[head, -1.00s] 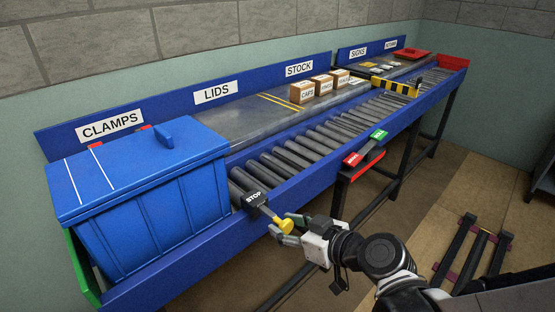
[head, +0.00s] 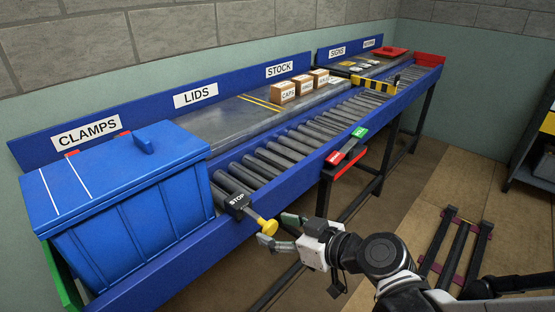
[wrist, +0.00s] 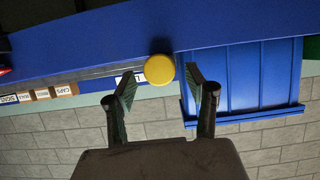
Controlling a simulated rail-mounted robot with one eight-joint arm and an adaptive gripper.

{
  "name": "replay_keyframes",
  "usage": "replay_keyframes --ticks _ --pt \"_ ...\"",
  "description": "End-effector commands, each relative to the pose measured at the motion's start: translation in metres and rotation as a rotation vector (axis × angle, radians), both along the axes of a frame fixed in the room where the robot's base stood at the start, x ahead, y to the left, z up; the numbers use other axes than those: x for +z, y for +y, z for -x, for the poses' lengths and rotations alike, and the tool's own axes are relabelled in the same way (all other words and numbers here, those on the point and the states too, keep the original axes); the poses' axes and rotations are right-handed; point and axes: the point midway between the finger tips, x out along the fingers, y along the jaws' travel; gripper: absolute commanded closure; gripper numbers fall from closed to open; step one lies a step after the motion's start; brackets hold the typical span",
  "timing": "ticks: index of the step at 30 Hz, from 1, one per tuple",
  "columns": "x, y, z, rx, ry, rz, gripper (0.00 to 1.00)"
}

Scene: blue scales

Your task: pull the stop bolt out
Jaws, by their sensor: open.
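The stop bolt has a round yellow knob (head: 267,228) on a shaft. It sticks out from the black STOP block (head: 238,202) on the front rail of the roller conveyor. My gripper (head: 274,227) is open at the knob, with one finger on each side of it in the head view. In the wrist view the knob (wrist: 159,69) shows face-on between the tips of my open gripper (wrist: 160,78), with a gap on both sides. The fingers do not grip it. The shaft is hidden behind the knob there.
A blue lidded bin (head: 130,190) stands on the conveyor left of the STOP block. A stand with red and green labelled parts (head: 345,160) juts out to the right. Small boxes (head: 302,86) sit on the back shelf.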

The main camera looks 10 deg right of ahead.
Motion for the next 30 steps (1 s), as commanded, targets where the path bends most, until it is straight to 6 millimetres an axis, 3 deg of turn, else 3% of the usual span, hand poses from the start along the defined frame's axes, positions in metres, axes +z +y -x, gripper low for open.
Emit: replay_keyframes --ticks 30 --pt "0.031 -0.050 0.056 -0.004 0.000 0.000 0.50"
